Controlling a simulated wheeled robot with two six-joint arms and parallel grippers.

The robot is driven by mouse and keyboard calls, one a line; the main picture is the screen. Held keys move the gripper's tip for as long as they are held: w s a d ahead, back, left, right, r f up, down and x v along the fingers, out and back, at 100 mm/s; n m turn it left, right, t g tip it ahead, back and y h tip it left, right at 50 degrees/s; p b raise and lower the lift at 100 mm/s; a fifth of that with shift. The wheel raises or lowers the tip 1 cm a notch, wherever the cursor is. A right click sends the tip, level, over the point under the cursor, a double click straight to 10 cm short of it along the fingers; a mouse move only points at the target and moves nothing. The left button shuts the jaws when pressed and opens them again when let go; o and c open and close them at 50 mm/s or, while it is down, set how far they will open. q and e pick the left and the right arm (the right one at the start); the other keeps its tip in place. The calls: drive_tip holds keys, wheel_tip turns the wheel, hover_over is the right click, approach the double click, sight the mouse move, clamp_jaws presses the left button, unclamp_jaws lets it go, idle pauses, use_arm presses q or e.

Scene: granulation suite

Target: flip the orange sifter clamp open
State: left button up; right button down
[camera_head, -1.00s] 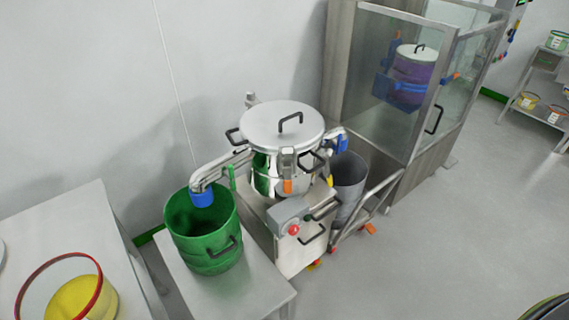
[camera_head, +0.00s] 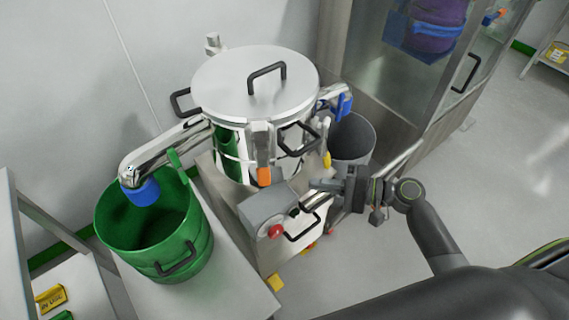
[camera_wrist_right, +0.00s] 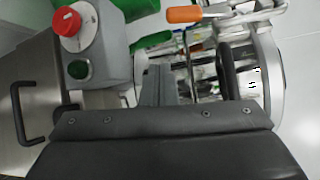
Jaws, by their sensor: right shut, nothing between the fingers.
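The sifter (camera_head: 232,85) is a shiny steel drum with a domed lid and black handles. Its clamp, a metal latch with an orange tip (camera_head: 264,176), hangs down on the drum's front side. In the right wrist view the orange tip (camera_wrist_right: 183,14) is at the top, just right of centre. My right gripper (camera_head: 318,184) is shut and empty, to the right of the orange tip and apart from it. Its closed fingers (camera_wrist_right: 155,85) show below the orange tip in the wrist view. My left gripper is out of view.
A grey control box with a red knob (camera_head: 276,232) sits below the clamp. A green bin (camera_head: 190,255) stands under the spout at left. A grey bin (camera_head: 352,140) is at right. A glass-fronted cabinet (camera_head: 390,90) stands behind. Open floor lies at far right.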

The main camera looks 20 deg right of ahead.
sight(263, 169)
drive_tip(key=shift+g+y, duration=0.3)
drive_tip(key=shift+y, duration=0.2)
drive_tip(key=x, duration=0.3)
drive_tip(key=r+p+x, duration=0.1)
drive_tip(key=x, duration=0.1)
drive_tip(key=r+x, duration=0.1)
drive_tip(key=x, duration=0.2)
drive_tip(key=shift+a+p, duration=0.4)
drive_tip(key=shift+a, duration=0.05)
drive_tip(key=shift+x, duration=0.8)
drive_tip(key=shift+f, duration=0.15)
